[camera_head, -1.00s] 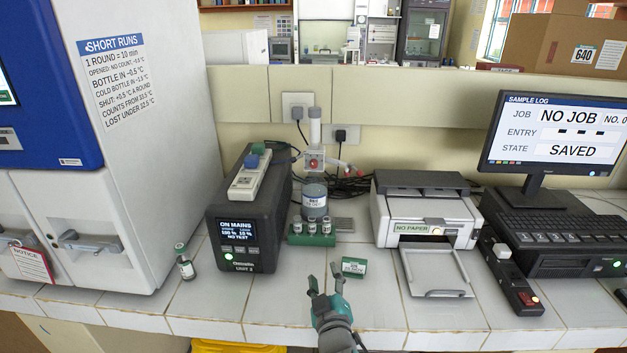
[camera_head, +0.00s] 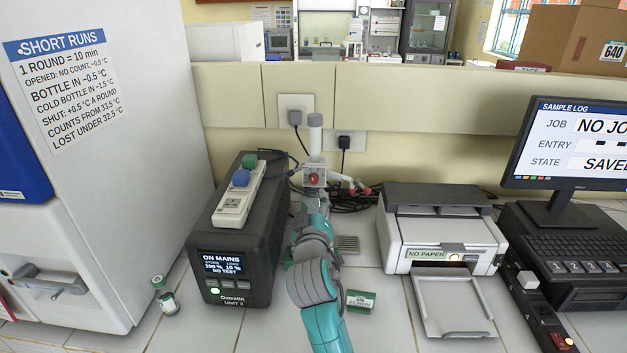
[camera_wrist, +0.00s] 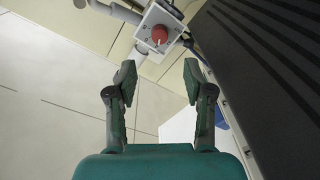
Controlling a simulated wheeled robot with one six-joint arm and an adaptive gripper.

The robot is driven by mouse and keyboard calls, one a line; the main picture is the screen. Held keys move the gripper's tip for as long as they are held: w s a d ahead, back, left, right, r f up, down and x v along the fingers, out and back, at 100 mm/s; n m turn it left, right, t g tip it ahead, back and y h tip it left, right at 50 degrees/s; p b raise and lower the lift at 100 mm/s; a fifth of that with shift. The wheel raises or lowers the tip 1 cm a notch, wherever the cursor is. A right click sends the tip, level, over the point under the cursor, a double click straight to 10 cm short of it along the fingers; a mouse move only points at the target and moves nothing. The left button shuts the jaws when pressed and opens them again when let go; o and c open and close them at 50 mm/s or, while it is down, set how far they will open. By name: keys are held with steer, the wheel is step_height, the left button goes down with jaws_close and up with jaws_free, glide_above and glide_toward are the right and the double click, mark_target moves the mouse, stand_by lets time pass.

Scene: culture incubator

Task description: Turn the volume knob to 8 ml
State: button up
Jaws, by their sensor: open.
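The red knob (camera_head: 314,178) sits on the front of a small white box (camera_head: 307,169) on the dispenser, behind my arm in the head view. The knob also shows in the wrist view (camera_wrist: 160,34), on the white box's face, beyond my fingertips. My gripper (camera_wrist: 159,82) is open and empty, its two fingers apart on either side of the line to the knob and not touching it. The knob's setting cannot be read. In the head view my arm hides the labelled bottle below the box and most of my gripper.
A dark power unit (camera_head: 262,243) with a white power strip (camera_head: 238,194) stands close on the left. A printer (camera_head: 440,228) stands to the right. A small vial (camera_head: 165,298) stands left and a green card block (camera_head: 360,301) lies right of my arm. Cables run behind the dispenser.

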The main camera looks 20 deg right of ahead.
mark_target(314, 181)
steer(key=x, duration=0.9)
steer(key=shift+w+d, duration=0.1)
steer(key=shift+w, duration=0.15)
jaws_close()
